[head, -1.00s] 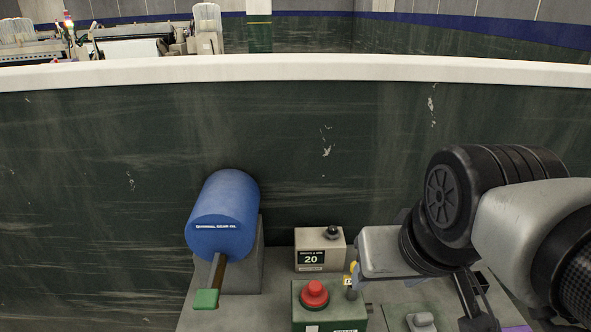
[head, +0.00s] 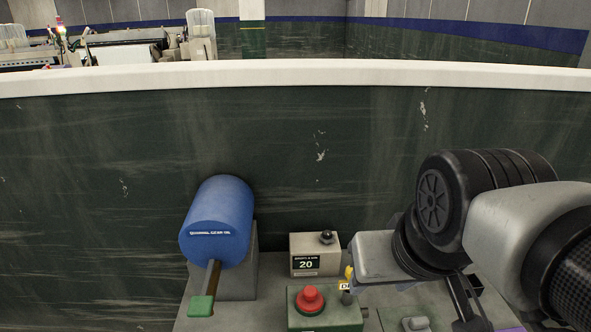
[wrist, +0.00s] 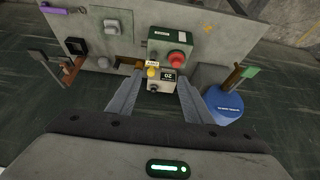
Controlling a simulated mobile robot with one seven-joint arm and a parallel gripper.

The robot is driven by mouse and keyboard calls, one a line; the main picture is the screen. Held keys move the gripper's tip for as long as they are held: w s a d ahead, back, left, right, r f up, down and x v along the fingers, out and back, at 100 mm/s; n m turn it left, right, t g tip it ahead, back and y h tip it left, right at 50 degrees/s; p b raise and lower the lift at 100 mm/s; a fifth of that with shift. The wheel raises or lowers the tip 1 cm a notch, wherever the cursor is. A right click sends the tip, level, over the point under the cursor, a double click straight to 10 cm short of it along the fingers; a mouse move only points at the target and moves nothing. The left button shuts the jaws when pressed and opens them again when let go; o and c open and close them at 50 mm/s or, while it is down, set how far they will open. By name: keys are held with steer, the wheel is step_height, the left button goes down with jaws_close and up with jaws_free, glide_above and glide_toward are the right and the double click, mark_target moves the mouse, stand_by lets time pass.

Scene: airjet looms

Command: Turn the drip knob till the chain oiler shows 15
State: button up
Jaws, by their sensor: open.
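A small beige box (head: 315,262) has a display (head: 306,263) reading 20 and a dark round knob (head: 326,237) on top. The display appears upside down in the wrist view (wrist: 168,76). I cannot tell which of these is the drip knob. My gripper (wrist: 159,79) is open and empty, its fingers on either side of the box and yellow part in the wrist view. Contact cannot be judged.
A blue oil cylinder (head: 218,215) with a green-tipped lever (head: 201,305) stands left of the box. A red push button (head: 309,298) on a green housing (head: 333,315) is just in front. A dark wall with a white top (head: 300,75) rises behind.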

steer(key=shift+w+r, duration=0.25)
steer(key=shift+w, duration=0.1)
steer(key=shift+c, duration=0.3)
steer(key=w+r+n+g+h, duration=0.1)
steer(key=w+r+n, duration=0.2)
steer(key=w+n, duration=0.65)
steer(key=n+g+p, duration=0.1)
steer(key=n+g, duration=0.2)
steer(key=n, duration=1.4)
glide_above(327, 233)
steer(key=f, duration=1.4)
steer(key=s+f, duration=0.1)
steer(key=f, duration=0.6)
steer(key=shift+a+f, duration=0.3)
steer(key=shift+a, duration=0.1)
steer(key=shift+f, duration=0.65)
steer(key=f+b, duration=0.1)
steer(key=f, duration=0.1)
steer(key=f+b, duration=0.1)
steer(key=f, duration=0.1)
steer(key=f+b, duration=0.1)
steer(key=f, duration=0.1)
steer(key=shift+w+d+f, duration=0.2)
steer(key=shift+w+d, duration=0.15)
steer(key=shift+w, duration=0.05)
steer(key=shift+r, duration=0.2)
